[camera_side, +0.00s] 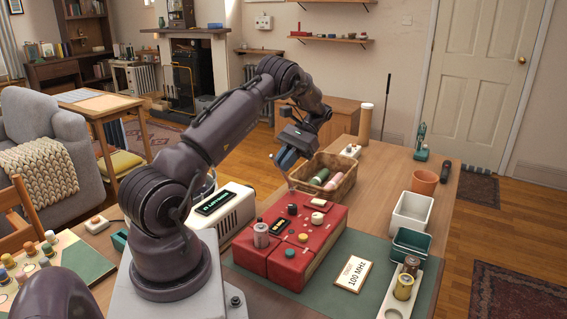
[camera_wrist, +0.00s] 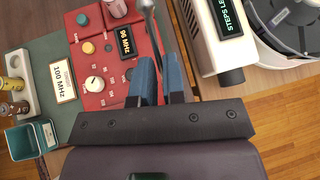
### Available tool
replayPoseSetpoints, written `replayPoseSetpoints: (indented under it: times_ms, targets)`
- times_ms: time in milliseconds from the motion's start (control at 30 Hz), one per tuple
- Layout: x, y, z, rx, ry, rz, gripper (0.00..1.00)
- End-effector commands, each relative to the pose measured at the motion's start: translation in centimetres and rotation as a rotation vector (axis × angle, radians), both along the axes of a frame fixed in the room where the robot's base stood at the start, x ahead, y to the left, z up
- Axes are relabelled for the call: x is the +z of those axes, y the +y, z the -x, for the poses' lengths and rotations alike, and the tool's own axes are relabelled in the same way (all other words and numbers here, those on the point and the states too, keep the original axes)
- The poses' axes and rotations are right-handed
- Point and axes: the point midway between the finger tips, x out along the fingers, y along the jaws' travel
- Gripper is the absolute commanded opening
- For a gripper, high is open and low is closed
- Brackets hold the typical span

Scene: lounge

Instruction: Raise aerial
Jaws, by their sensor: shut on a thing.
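The red radio set (camera_side: 325,240) stands on the green mat (camera_side: 245,272), with knobs and a small display on its top. In the wrist view, the radio's red top (camera_wrist: 112,64) shows a display (camera_wrist: 125,42) reading 96 MHz and a white dial (camera_wrist: 94,84). A grey metal aerial (camera_wrist: 150,14) runs from the radio's edge down between my blue fingers. My gripper (camera_side: 285,158) is above the radio's back edge; in the wrist view my gripper (camera_wrist: 160,78) is shut on the aerial. The aerial's gripped part is partly hidden by the fingers.
A card (camera_side: 354,272) reading 100 MHz lies in front of the radio. A wicker basket (camera_side: 345,182) with rolls stands behind it. A cream device (camera_side: 222,212) with a display is close on the left. White and green trays (camera_side: 412,213) (camera_side: 411,243) stand right.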

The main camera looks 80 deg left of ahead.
Motion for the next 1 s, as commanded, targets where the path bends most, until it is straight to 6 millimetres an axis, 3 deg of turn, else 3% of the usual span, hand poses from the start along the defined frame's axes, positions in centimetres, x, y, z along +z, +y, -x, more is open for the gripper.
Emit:
replayPoseSetpoints:
  times_ms: [200, 233, 333, 667, 867, 1000]
  targets:
    - [-0.1, 0.0, 0.0, -0.001, -0.001, 0.0, 0.0]
    - [-0.1, 0.0, 0.0, -0.001, -0.001, 0.0, 0.13]
    - [-0.1, 0.0, 0.0, -0.001, -0.001, 0.0, 0.36]
    - [0.2, 0.0, 0.0, 0.0, -0.002, -0.001, 0.37]
    - [2.8, 0.0, 0.0, 0.0, -0.004, -0.004, 0.37]
    - [5.1, -1.3, 1.1, 0.0, -0.002, -0.002, 0.37]
